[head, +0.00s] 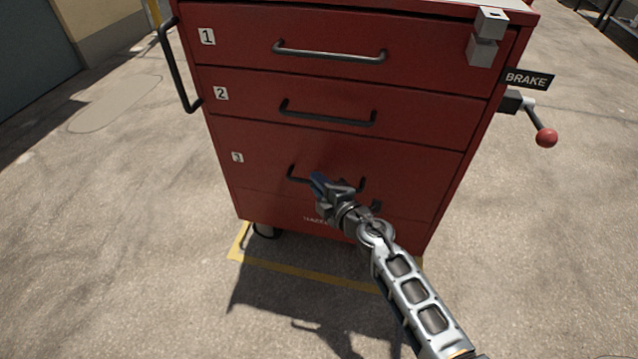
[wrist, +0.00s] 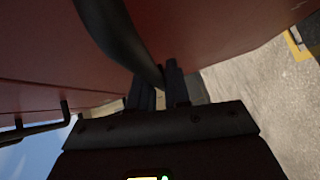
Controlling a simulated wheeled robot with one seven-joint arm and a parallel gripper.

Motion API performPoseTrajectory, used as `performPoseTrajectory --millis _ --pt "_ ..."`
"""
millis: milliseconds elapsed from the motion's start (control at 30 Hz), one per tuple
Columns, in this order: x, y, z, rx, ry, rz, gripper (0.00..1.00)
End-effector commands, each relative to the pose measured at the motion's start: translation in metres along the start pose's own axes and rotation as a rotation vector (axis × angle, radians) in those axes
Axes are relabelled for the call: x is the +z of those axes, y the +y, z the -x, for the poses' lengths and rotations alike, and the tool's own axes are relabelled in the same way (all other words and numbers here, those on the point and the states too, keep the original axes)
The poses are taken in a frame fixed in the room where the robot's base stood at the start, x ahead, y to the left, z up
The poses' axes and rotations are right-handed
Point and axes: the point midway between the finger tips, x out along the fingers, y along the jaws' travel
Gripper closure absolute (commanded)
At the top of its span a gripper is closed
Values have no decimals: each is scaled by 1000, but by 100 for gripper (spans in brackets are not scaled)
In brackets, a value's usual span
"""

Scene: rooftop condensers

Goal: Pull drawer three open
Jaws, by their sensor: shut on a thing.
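Drawer three (head: 265,160) is the lowest numbered drawer of a red cabinet, with a small "3" label at its left. Its front looks flush with the cabinet; I see no gap. Its black bar handle (head: 295,175) is partly hidden behind my gripper (head: 322,184). In the wrist view the handle (wrist: 118,38) runs as a thick dark bar down to the dark fingers of my gripper (wrist: 156,92).
Drawer one (head: 240,50) and drawer two (head: 250,97) above look shut. A grey latch block (head: 485,40) sits at the top right. A brake lever with a red knob (head: 546,137) sticks out right. A yellow floor line (head: 300,274) runs before the cabinet; the concrete around is clear.

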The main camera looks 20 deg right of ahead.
Motion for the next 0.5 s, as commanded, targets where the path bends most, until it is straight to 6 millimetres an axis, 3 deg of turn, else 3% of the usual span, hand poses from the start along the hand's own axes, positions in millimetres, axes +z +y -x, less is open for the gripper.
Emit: performPoseTrajectory --millis 267,500 --pt "-18 -5 17 -4 2 0 100" --pt "-55 -17 56 -5 3 -3 100"
